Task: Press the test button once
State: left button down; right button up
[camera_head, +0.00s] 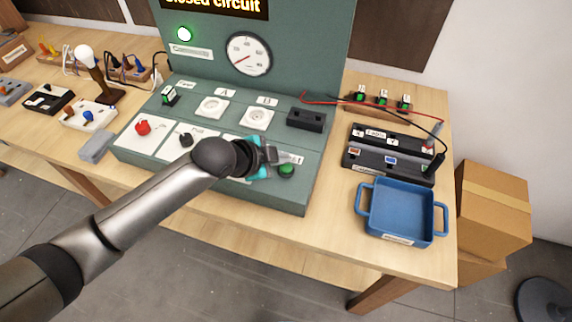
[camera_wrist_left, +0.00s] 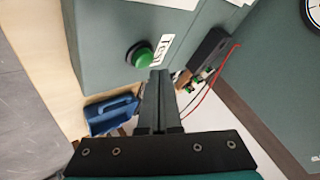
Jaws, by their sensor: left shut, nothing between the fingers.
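The green test button (camera_head: 286,170) sits near the right front corner of the sloped green panel (camera_head: 290,193). In the left wrist view the button (camera_wrist_left: 139,54) is a round green dome in a black ring, beside a white label reading "Test" (camera_wrist_left: 158,49). My left gripper (camera_head: 272,154) is shut and empty. It is just left of and behind the button in the head view. In the wrist view its shut fingertips (camera_wrist_left: 159,78) point just beside the button, and I see no contact. My right gripper is not in view.
A red knob (camera_head: 142,127) and a black knob (camera_head: 186,140) stand on the panel to the left. A green lamp (camera_head: 184,34) is lit above, near a gauge (camera_head: 248,54). A blue tray (camera_head: 400,210) and a black battery holder (camera_head: 390,155) lie right of the panel.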

aim_at(281, 169)
pick_arm(q)
jog(key=shift+f, duration=0.2)
dwell(0.5)
jog(key=shift+f, duration=0.25)
jog(key=shift+f, duration=0.45)
dwell(0.5)
dwell(0.4)
jog(key=shift+r+p, duration=0.8)
jog(key=shift+r, duration=0.05)
notch_tip(281, 169, up, 5)
jog(key=p, duration=0.5)
jog(key=shift+r, duration=0.1)
